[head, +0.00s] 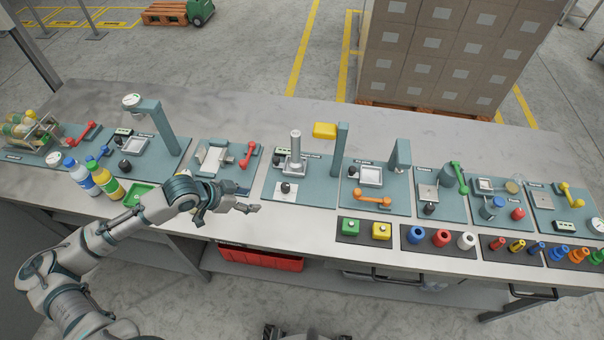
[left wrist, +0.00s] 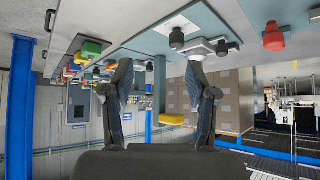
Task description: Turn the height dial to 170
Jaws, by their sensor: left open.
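A dial with a dark knob on a white plate (head: 286,188) sits at the front of the teal station with the upright post, in the middle of the bench. I take it as the height dial; its scale is too small to read. In the left wrist view, which is upside down, a dark knob on a white base (left wrist: 222,47) shows just beyond the right-hand fingertip. My left gripper (head: 253,200) is open and empty, its fingers pointing right, to the left of this dial and apart from it. It also shows in the left wrist view (left wrist: 155,75). My right gripper is out of view.
The grey post (head: 295,146) stands behind the dial. A station with a red lever (head: 249,154) is behind my left gripper. An orange lever (head: 372,199) and green and yellow blocks (head: 381,230) are to the right. Bare bench lies in front of the dial.

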